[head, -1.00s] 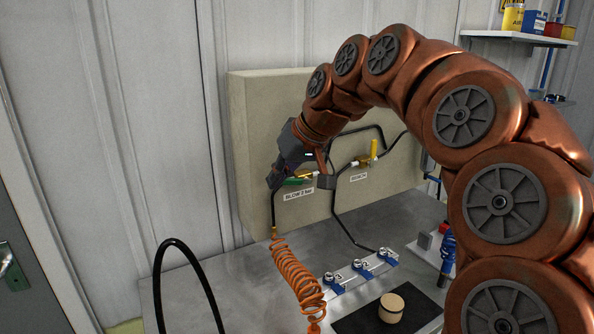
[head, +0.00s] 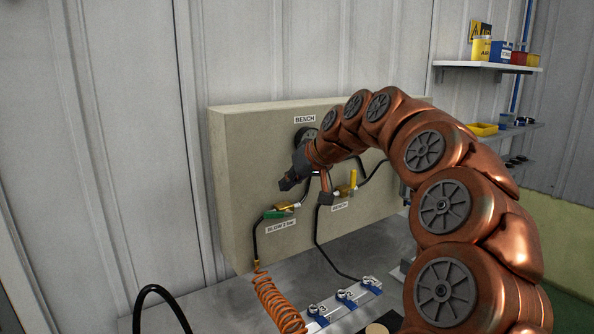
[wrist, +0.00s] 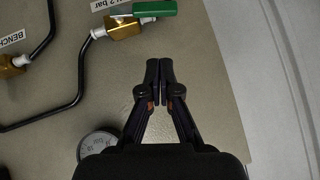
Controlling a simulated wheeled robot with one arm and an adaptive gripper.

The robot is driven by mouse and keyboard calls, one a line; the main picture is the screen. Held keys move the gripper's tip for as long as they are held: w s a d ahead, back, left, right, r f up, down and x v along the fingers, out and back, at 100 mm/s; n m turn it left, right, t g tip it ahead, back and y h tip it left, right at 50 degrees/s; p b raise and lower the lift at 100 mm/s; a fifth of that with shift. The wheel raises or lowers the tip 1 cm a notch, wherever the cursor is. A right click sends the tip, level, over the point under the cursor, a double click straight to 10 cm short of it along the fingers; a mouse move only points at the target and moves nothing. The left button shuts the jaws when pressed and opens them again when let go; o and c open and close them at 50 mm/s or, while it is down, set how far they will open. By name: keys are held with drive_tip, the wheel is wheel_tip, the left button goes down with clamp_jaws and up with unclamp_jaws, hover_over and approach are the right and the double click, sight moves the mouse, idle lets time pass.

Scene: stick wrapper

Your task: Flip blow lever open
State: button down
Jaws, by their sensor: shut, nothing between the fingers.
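The blow lever (head: 274,214) is a green handle on a brass valve (head: 285,207) above the "BLOW 2 bar" label, on the left of the beige panel. In the wrist view the green lever (wrist: 155,9) is at the top edge, roughly in line with the brass valve body (wrist: 123,28). My gripper (head: 285,185) is above the lever in the head view, apart from it. In the wrist view my gripper (wrist: 160,66) is shut and empty, fingertips together over bare panel. The fingers do not touch the lever.
A second brass valve with an upright yellow lever (head: 353,180) is to the right, above a "BENCH" label. A round gauge (wrist: 98,147) is beside my gripper in the wrist view. Black hoses and an orange coil (head: 277,302) hang below.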

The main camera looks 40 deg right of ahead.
sight(272, 212)
wheel_tip(272, 212, down, 6)
drive_tip(key=w+a+p, duration=0.1)
drive_tip(key=w+p, duration=0.1)
drive_tip(key=shift+w+a, duration=0.2)
idle(0.5)
drive_tip(key=h+b, duration=0.1)
drive_tip(key=b, duration=0.2)
drive_tip(key=a+f+n+h+b, duration=0.1)
drive_tip(key=b, duration=0.3)
drive_tip(key=shift+a+f, duration=0.1)
drive_tip(key=shift+f, duration=0.2)
drive_tip(key=shift+r, duration=0.2)
